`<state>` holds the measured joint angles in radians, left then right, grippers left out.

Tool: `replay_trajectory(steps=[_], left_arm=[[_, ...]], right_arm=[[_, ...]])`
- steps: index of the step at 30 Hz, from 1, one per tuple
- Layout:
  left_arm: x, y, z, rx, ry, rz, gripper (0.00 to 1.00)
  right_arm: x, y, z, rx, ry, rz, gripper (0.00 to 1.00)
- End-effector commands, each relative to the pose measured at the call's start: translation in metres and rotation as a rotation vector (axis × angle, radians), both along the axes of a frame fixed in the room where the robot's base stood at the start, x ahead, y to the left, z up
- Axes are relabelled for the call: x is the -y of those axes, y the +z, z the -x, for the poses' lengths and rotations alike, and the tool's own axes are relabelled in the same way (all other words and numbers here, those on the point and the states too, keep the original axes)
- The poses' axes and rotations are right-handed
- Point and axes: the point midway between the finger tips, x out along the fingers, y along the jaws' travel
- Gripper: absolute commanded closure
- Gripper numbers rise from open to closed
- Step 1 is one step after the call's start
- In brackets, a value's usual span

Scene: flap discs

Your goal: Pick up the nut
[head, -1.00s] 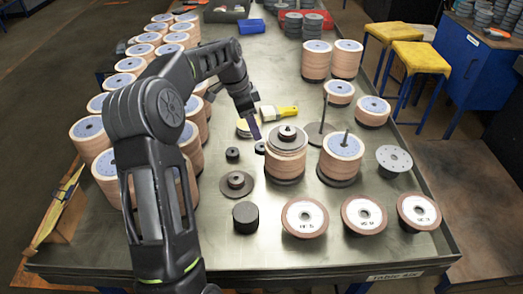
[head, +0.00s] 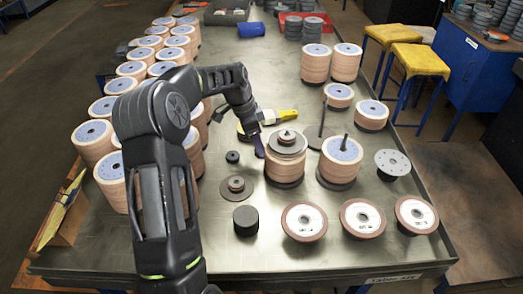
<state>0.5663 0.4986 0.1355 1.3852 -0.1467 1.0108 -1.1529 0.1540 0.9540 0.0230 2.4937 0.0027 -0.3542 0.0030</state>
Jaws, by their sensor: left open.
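A small black round nut-like piece (head: 232,157) lies on the table left of the middle disc stack. A dark ring-like piece (head: 287,136) sits on top of that stack (head: 285,164); I cannot tell which of these is the nut. My left gripper (head: 260,151) is open and points down just left of the stack, to the right of the small black piece and apart from it. The gripper covers the spot at the stack's left side, so anything right under its fingers is hidden. My right gripper is not in view.
A flat dark disc with a hub (head: 236,188) and a black cylinder (head: 245,220) stand in front. A disc stack on a spindle (head: 340,160) is to the right. A yellow-handled brush (head: 278,116) lies behind. Many disc stacks (head: 95,142) line the left edge.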

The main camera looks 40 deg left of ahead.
Motion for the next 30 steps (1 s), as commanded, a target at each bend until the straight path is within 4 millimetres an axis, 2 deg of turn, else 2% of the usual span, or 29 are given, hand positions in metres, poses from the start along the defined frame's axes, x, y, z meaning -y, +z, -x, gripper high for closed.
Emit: replay_trajectory(steps=[1, 6, 24, 30], left_arm=[[0.002, -0.006, 0.000, -0.003, -0.001, 0.002, 0.48], [0.005, -0.024, -0.004, -0.001, 0.000, 0.001, 0.48], [0.005, -0.025, -0.005, 0.001, 0.000, 0.000, 0.48], [0.005, -0.025, -0.005, 0.001, 0.000, 0.000, 0.63]], right_arm=[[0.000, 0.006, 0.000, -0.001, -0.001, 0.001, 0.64], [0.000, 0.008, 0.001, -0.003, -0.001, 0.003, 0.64], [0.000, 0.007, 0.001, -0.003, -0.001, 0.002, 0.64], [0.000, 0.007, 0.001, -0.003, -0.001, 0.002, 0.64]])
